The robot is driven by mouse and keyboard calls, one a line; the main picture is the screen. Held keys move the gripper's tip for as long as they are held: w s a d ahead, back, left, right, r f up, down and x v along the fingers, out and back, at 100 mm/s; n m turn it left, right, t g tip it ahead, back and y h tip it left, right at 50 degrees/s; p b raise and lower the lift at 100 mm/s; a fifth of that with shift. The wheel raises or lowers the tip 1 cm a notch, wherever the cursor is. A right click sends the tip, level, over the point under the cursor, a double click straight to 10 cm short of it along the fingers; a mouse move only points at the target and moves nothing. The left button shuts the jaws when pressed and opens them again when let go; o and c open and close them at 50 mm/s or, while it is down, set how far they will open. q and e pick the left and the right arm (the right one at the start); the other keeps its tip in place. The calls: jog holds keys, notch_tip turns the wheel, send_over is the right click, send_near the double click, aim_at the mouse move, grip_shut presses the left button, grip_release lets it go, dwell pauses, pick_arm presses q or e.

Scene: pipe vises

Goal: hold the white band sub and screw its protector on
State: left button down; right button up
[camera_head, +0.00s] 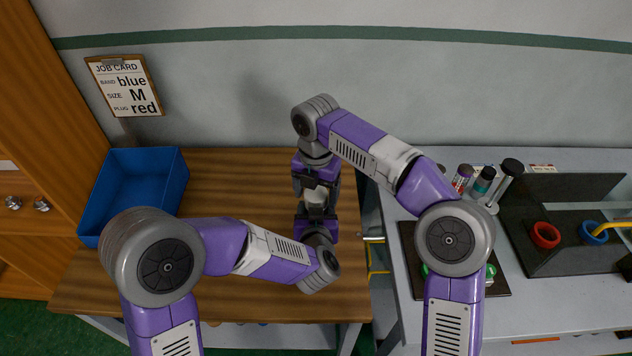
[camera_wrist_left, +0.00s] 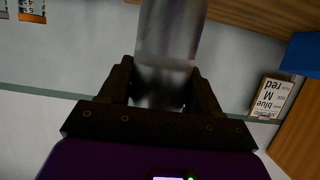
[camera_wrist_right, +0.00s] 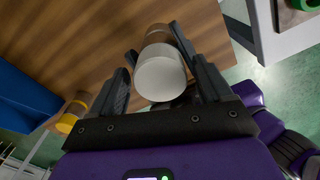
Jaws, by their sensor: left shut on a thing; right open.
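The sub (camera_head: 317,196), a pale cylinder, is between my two grippers above the wooden bench. My left gripper (camera_head: 316,213) points toward the wall and is shut on it; in the left wrist view the sub (camera_wrist_left: 170,40) is a grey cylinder between the fingers. My right gripper (camera_head: 316,182) faces it from the wall side. In the right wrist view its fingers (camera_wrist_right: 155,75) are open, with a round white end (camera_wrist_right: 160,78) between them and a gap on the left. I cannot make out the band, or tell whether that end is sub or protector.
A blue bin (camera_head: 140,185) stands on the bench's left. A job card (camera_head: 125,86) hangs on the wall. The grey table at right holds several upright cylinders (camera_head: 483,180), a dark mat (camera_head: 415,260) and a vise station (camera_head: 560,250) with red and blue rings. A yellow-ended piece (camera_wrist_right: 68,122) shows in the right wrist view.

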jog(key=shift+f, duration=0.15)
jog(key=c, duration=1)
jog(key=m, duration=0.3)
jog(key=shift+c, duration=0.3)
jog(key=o, duration=1.2)
jog(key=shift+c, duration=0.2)
